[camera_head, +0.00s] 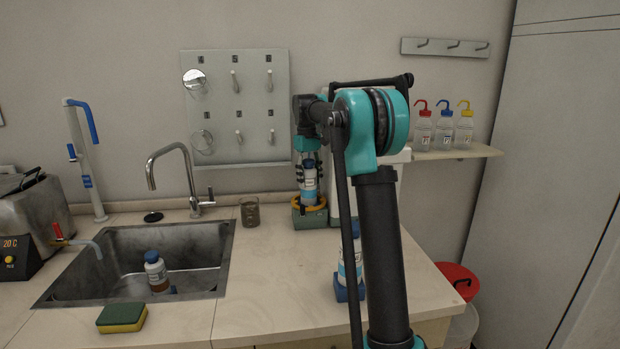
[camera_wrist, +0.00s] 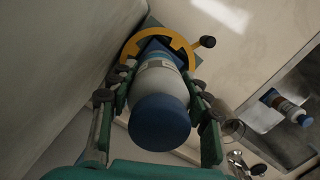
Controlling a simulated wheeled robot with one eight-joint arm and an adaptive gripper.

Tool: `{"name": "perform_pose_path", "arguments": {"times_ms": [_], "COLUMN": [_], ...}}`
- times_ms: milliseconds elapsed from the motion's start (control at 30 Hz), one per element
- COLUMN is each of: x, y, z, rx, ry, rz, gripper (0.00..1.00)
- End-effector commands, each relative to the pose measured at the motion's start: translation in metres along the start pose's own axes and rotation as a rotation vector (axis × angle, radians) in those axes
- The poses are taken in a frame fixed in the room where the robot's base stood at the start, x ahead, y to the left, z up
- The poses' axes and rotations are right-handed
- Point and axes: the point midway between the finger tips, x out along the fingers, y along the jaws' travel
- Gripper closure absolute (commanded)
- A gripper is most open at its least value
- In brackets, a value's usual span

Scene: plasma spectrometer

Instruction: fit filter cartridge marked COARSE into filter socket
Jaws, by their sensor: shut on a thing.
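My gripper (camera_head: 309,172) points down and is shut around a white cartridge (camera_head: 309,190) with a blue cap, held upright. Its label is too small to read. In the wrist view the cartridge (camera_wrist: 163,88) sits between both fingers (camera_wrist: 160,80), cap toward the camera. The filter socket (camera_head: 309,218) is a grey-green block with a yellow ring (camera_wrist: 185,45) and a black-knobbed lever. The cartridge's blue lower end lies within the ring's outline; I cannot tell how deep it sits. A similar cartridge (camera_head: 347,262) with a blue base stands on the counter, partly hidden by my arm.
A sink (camera_head: 205,255) holds a blue-capped bottle (camera_head: 156,272). A glass beaker (camera_head: 250,212) stands left of the socket. A sponge (camera_head: 122,317) lies on the front counter. A pegboard (camera_head: 237,105) hangs behind, and wash bottles (camera_head: 445,127) stand on a right shelf.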

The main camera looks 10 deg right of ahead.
Motion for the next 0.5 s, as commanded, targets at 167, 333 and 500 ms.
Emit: {"name": "perform_pose_path", "arguments": {"times_ms": [167, 333, 500], "x": [0.003, 0.0058, 0.0056], "y": [0.0, 0.0, 0.0], "z": [-0.0003, -0.0006, -0.0006], "rx": [0.0, 0.0, 0.0], "ry": [0.0, 0.0, 0.0], "rz": [0.0, 0.0, 0.0], "gripper": [1.0, 0.5, 0.29]}}
